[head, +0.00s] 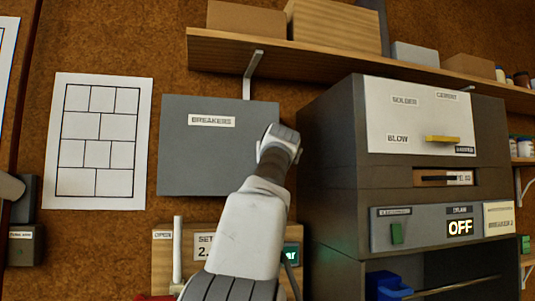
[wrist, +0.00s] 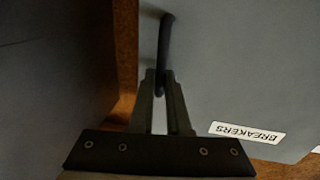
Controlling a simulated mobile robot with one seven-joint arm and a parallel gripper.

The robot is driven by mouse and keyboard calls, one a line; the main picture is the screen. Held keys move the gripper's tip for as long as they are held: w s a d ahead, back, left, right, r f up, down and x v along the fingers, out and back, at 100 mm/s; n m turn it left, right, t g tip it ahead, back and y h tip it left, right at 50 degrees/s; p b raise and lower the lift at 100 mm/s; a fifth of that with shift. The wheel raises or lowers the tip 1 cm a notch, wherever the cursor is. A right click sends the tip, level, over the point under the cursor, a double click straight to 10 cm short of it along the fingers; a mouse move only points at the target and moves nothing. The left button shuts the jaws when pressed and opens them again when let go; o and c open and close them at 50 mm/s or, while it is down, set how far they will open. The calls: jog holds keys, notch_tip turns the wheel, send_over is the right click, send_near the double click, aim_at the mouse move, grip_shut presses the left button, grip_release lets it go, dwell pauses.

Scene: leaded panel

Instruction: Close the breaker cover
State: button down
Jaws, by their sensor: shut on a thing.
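The grey breaker cover (head: 215,165), with a white BREAKERS label, faces me on the cork wall in the head view. It looks roughly parallel to the wall; I cannot tell whether it is fully flush. In the wrist view the cover (wrist: 235,70) fills the right side, its label upside down. A dark bar handle (wrist: 166,38) stands along its edge. My gripper (wrist: 161,82) is shut on this handle. In the head view my arm hides the fingers and the handle at the cover's right edge.
A dark cabinet (head: 330,165) with a switch panel stands close to the right of the cover. A wooden shelf (head: 330,65) with boxes runs above. A paper chart (head: 98,190) hangs to the left. A wooden box (head: 162,255) with a display sits below.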

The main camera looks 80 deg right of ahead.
jog(key=shift+s+d+f, duration=0.15)
jog(key=shift+s+d, duration=0.15)
jog(key=shift+s, duration=0.3)
jog(key=c, duration=1.3)
grip_release()
jog(key=o, duration=0.4)
jog(key=shift+s+d+f, duration=0.15)
jog(key=shift+s+d, duration=0.1)
jog(key=shift+d, duration=0.05)
jog(key=shift+w, duration=0.15)
jog(key=shift+w+a, duration=0.15)
jog(key=shift+a, duration=0.1)
